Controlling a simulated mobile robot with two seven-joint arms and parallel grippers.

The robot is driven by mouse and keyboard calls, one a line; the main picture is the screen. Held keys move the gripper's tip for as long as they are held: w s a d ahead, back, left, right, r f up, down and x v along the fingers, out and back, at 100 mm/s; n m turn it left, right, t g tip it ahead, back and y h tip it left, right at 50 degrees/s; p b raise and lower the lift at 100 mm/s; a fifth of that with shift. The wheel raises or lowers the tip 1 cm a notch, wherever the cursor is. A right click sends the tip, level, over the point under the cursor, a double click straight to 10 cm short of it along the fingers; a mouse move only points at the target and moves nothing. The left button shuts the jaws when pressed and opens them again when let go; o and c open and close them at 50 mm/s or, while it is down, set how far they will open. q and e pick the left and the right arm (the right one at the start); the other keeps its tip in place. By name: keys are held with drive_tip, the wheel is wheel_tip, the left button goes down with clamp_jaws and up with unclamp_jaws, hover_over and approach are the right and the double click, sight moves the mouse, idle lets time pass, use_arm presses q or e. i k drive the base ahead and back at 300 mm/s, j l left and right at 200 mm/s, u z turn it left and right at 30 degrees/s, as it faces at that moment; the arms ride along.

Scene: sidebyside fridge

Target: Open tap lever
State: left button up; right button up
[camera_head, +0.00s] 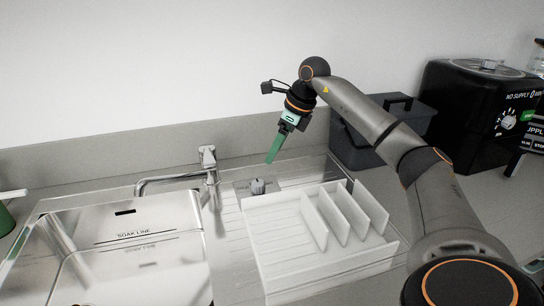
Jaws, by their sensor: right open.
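The chrome tap (210,178) stands behind the sink, its spout reaching left over the basin. Its lever (207,153) sits on top of the tap body. My right gripper (270,160) comes in from the right with its green fingers pointing down and slightly left. It is open and empty, to the right of the lever and apart from it. The exact gap between its fingers is hard to see from this angle. My left gripper is out of view.
The steel sink (125,202) with a "SOAK LINE" mark is at left. A white dish rack (270,262) stands to the right. A dark bin (350,146) and black appliance (465,110) stand at the back right.

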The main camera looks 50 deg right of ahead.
sight(206, 151)
drive_tip(key=k+j, duration=0.35)
drive_tip(key=j, duration=0.15)
drive_tip(key=k+j, duration=0.35)
drive_tip(key=j, duration=0.2)
